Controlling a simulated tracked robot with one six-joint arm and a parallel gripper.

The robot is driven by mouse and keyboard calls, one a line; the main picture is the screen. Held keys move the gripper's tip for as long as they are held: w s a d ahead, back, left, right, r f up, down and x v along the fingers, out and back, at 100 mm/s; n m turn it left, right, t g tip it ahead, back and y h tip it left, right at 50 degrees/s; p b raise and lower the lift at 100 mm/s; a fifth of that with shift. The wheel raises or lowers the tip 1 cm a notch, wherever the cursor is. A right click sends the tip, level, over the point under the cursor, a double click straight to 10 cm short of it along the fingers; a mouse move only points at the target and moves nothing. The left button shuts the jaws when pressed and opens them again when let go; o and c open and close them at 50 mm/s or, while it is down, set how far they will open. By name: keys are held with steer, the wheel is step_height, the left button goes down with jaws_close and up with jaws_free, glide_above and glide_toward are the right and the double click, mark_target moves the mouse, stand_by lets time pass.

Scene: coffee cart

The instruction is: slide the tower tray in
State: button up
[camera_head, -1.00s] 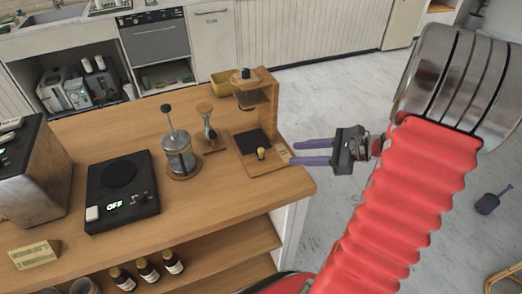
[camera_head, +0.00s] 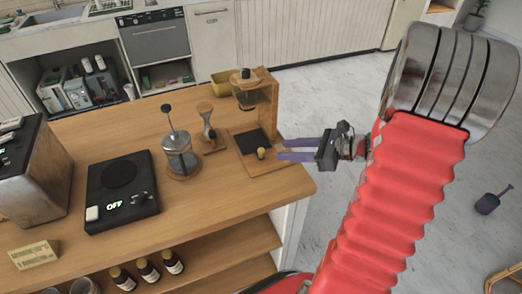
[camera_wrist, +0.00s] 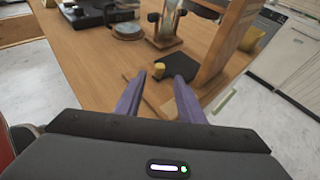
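The tower is a wooden stand (camera_head: 268,100) near the counter's right end. It also shows in the wrist view (camera_wrist: 226,40). At its foot lies a flat wooden tray (camera_head: 262,168) with a black square pad (camera_head: 248,141) and a small yellow knob (camera_head: 261,153). In the wrist view the knob (camera_wrist: 158,69) stands just beyond and between my fingertips. My gripper (camera_head: 279,149) is open and empty, its two purple fingers pointing left over the tray's right edge. In the wrist view my gripper (camera_wrist: 159,77) partly hides the tray.
A black hot plate (camera_head: 122,190) reads OFF. A yellow container (camera_head: 222,83) is behind. Open floor lies right of the counter.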

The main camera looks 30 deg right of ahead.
mark_target(261, 149)
steer(key=x, duration=1)
steer(key=shift+f, duration=0.1)
steer(key=shift+c, duration=0.4)
jaws_close()
